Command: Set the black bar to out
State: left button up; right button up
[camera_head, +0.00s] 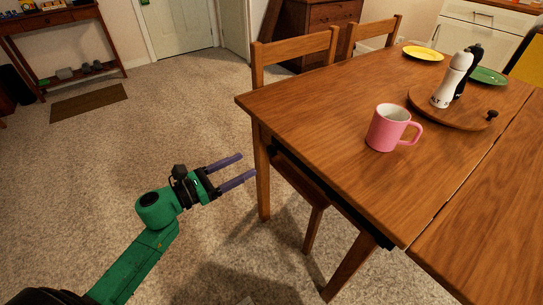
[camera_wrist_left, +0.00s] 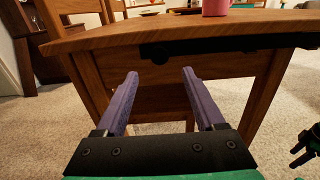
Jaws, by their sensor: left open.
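The black bar (camera_wrist_left: 235,44) runs under the front edge of the wooden table (camera_wrist_left: 110,37) in the left wrist view, with a dark round end (camera_wrist_left: 157,53) at its left. In the head view the black bar (camera_head: 372,232) shows as a dark strip below the table's near edge, partly hidden by the tabletop. My left gripper (camera_head: 240,169) is open and empty, left of the table and apart from the bar. In the left wrist view its purple fingers (camera_wrist_left: 160,88) point toward the table's side panel, below the bar. Part of my right gripper (camera_wrist_left: 303,150) shows at the right edge; its jaws are unclear.
A pink mug (camera_head: 388,128) stands near the table's edge. A round wooden board (camera_head: 420,97) holds a white shaker (camera_head: 452,82) and a black one. Yellow (camera_head: 424,53) and green plates lie behind. Chairs (camera_head: 300,58) stand at the far side.

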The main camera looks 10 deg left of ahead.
aim_at(269, 153)
pick_arm(q)
jog(key=x, duration=0.8)
jog(key=shift+w+d, duration=0.2)
jog(key=shift+w, duration=0.1)
grip_shut()
dwell(0.8)
